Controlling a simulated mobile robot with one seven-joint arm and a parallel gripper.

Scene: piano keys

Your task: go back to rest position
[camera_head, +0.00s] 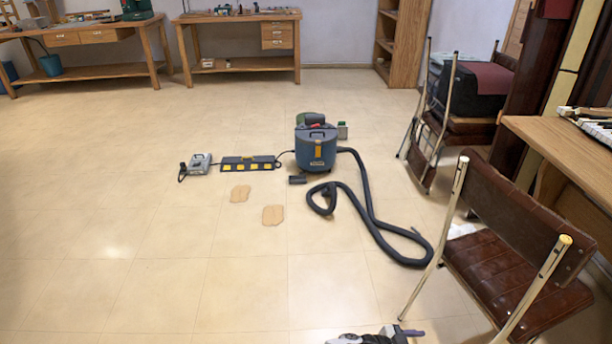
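My gripper (385,336) shows only in part at the bottom edge of the head view, right of the middle. It is a grey and black shape with a purplish piece on its right side. Its fingertips cannot be made out, so I cannot tell whether it is open or shut. Most of my arm is out of the picture. Nothing is visibly held. Light piano keys (597,128) show on the wooden desk (545,135) at the right edge.
A blue vacuum (316,150) with a black hose (368,195) lies on the tiled floor ahead. A black box with yellow marks (250,164) is left of it. A brown chair (505,255) stands close at right. The left floor is clear; workbenches (240,18) stand behind.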

